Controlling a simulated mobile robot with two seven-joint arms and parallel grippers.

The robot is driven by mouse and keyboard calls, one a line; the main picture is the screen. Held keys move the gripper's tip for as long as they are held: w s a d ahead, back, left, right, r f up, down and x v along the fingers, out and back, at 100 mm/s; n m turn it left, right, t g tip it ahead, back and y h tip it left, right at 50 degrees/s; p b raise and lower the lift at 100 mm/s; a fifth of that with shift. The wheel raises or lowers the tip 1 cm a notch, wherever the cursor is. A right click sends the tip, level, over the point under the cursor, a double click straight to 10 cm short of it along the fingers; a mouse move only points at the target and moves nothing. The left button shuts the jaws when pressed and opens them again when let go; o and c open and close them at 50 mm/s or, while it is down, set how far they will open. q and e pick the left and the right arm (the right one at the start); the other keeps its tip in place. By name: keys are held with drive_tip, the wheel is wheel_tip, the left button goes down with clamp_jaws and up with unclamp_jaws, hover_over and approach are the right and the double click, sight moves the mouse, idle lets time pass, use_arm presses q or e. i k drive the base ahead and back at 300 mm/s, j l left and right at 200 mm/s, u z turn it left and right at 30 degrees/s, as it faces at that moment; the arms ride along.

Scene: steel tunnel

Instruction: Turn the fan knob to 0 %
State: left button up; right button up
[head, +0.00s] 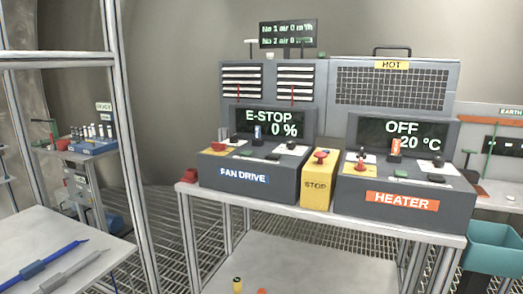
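The fan drive unit (248,178) is a dark grey box with a blue FAN DRIVE label, standing on the left part of a white bench (325,222). Its display (268,123) reads E-STOP and 0 %. A knob with a blue pointer (258,132) stands upright on top of the unit, below the display. I cannot tell its exact pointing angle. Smaller controls sit around it, one with a red top at the left. Neither of my grippers is in view.
A yellow STOP box (318,181) with a red button stands between the fan drive and the heater unit (401,201). The heater display (402,134) reads OFF, 20 °C. A teal bin (493,262) hangs at the right. A shelf rack (122,130) stands left.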

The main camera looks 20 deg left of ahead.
sight(291, 145)
drive_tip(key=i+l, duration=0.3)
drive_tip(key=i, duration=0.15)
drive_tip(key=i+l+u, duration=0.65)
drive_tip(key=k+j, duration=0.05)
